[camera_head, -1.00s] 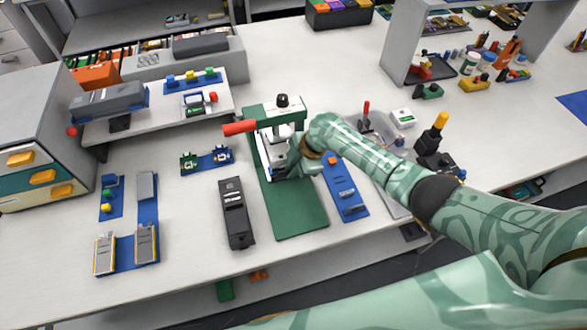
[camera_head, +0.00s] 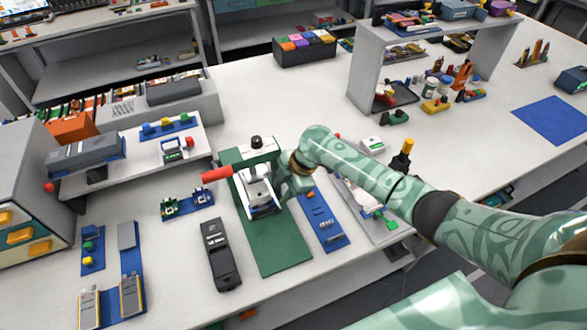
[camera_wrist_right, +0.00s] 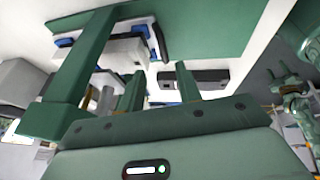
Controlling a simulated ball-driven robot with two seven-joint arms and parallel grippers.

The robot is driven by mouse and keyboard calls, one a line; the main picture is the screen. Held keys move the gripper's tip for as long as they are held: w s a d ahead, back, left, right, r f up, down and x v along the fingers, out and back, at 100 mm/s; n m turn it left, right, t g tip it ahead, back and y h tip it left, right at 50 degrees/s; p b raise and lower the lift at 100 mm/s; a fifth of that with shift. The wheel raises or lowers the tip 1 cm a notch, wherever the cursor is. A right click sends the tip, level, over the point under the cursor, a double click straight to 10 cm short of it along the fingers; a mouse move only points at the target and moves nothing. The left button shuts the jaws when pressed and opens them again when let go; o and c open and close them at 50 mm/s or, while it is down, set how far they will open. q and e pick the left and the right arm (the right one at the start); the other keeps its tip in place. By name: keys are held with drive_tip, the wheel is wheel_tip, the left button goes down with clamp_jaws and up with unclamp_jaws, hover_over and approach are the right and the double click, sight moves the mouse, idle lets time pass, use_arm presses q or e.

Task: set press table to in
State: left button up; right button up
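The press stands on a green base plate (camera_head: 270,250), with a green frame, a black knob (camera_head: 257,142) and a red lever (camera_head: 216,174) pointing left. Its pale press table (camera_head: 257,190) shows at the front of the frame; how far in it sits, I cannot tell. My right gripper (camera_head: 287,190) is low at the press's right side, close to the table. In the right wrist view, two green fingers (camera_wrist_right: 159,88) stand apart with a gap between them. A white block with a dark-edged loop (camera_wrist_right: 155,42) lies beyond them; contact is unclear. My left gripper is out of view.
A black device (camera_head: 220,258) lies left of the base plate, and a blue board (camera_head: 322,222) lies right of it. A small raised shelf with parts (camera_head: 150,150) is at the left.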

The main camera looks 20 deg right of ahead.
drive_tip(key=p+v, duration=0.1)
drive_tip(key=v, duration=0.7)
drive_tip(key=shift+p, duration=0.3)
drive_tip(key=shift+w, duration=0.1)
